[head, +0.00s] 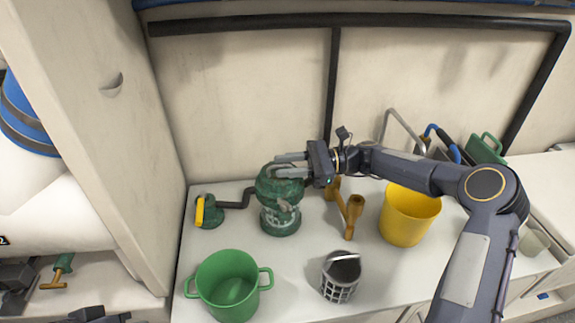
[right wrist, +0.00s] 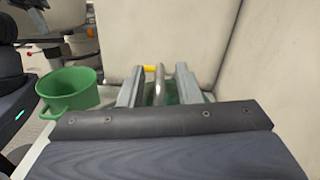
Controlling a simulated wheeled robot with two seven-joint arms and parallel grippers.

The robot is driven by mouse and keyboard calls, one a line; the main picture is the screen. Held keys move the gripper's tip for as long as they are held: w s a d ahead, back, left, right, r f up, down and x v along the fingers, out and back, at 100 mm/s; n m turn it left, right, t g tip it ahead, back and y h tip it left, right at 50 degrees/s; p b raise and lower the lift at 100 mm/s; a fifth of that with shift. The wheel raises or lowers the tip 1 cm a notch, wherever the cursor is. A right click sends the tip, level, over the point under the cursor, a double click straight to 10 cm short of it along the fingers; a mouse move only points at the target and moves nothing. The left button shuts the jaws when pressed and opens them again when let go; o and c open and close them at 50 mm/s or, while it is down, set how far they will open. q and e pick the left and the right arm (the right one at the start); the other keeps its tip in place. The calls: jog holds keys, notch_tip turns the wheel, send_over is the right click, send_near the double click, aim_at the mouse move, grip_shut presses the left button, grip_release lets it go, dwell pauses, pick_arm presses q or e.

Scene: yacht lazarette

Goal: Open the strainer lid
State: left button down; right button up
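The green strainer (head: 281,218) stands upright on the white counter, with its bulbous lid (head: 268,190) on top. My right gripper (head: 290,165) is at the top of the lid, its two fingers pointing left. In the right wrist view, my right gripper (right wrist: 157,88) has its fingers apart, with a grey metal bar (right wrist: 159,82) standing between them and gaps on both sides. Part of the green lid (right wrist: 171,96) shows behind and below the fingers. Whether the fingers touch the lid cannot be told. My left gripper is not identifiable in either view.
A green pot (head: 228,286) and a grey strainer basket (head: 341,276) stand in front. A yellow bucket (head: 408,214) and brass valve piece (head: 352,215) are to the right. A green fitting with a yellow handle (head: 208,211) is left. A wall closes the back.

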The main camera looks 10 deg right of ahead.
grip_shut()
jog(key=shift+r, duration=0.1)
jog(key=shift+r+p, duration=0.15)
jog(key=shift+p, duration=0.2)
jog(key=w+r+m+p, duration=0.3)
jog(key=m+p, duration=0.1)
jog(key=p, duration=0.5)
jog(key=shift+w+r, duration=0.1)
jog(key=shift+w, duration=0.1)
jog(key=shift+w+r+m+p, duration=0.15)
jog(key=shift+w+m+p, duration=0.4)
jog(key=shift+m, duration=0.15)
jog(key=shift+w+r+m+p, duration=0.1)
jog(key=shift+w+m+p, duration=0.55)
jog(key=shift+m, duration=0.15)
